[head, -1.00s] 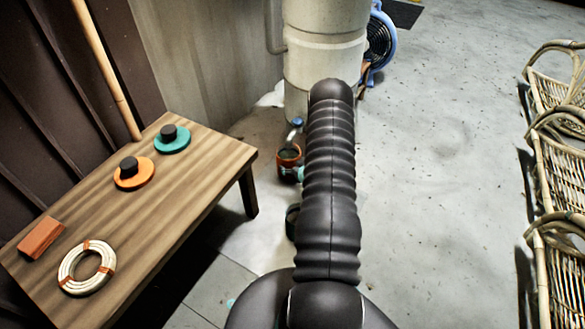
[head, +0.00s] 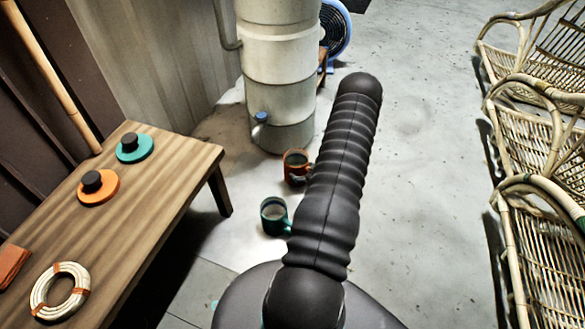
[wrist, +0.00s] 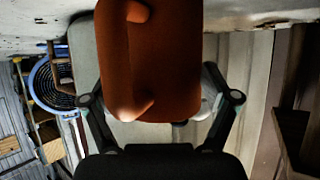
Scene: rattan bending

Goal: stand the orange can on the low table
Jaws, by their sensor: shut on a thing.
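The orange can (head: 296,167) shows in the head view just left of my arm, with its open top up and a handle on its lower right. In the wrist view the orange can (wrist: 150,60) fills the upper middle, between the fingers of my gripper (wrist: 160,100), which is shut on it. My arm hides the gripper in the head view. The low table (head: 165,205) is wooden and stands at the left, apart from the can. How high the can is above the floor is hard to tell.
A teal can (head: 273,216) stands on the floor by the table. On the table are a teal disc (head: 134,148), an orange disc (head: 98,188), a cane coil (head: 60,292) and an orange block (head: 10,265). A tank (head: 278,70) stands behind; rattan chairs (head: 525,130) line the right.

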